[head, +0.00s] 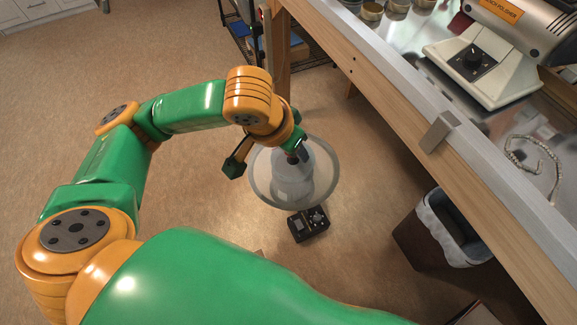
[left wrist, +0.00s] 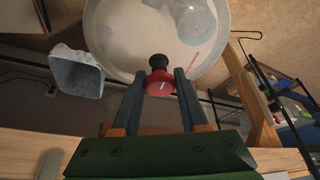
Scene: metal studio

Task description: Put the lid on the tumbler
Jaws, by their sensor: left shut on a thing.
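My left gripper (head: 297,153) is shut on a red and black knob (left wrist: 160,82) that stands at the middle of a round, see-through lid. The lid (head: 261,172) shows as a wide pale disc below the gripper in the head view, and fills the top of the left wrist view (left wrist: 115,38). A paler rounded shape shows through the lid; I cannot tell whether it is the tumbler or part of the lid. The tumbler is not clearly seen. My right gripper is not in view.
A black box with knobs (head: 308,224) is at the lid's lower edge. A wooden workbench (head: 400,105) with a grey polisher (head: 490,60) runs along the right. A lined bin (head: 437,232) stands under it. The floor on the left is clear.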

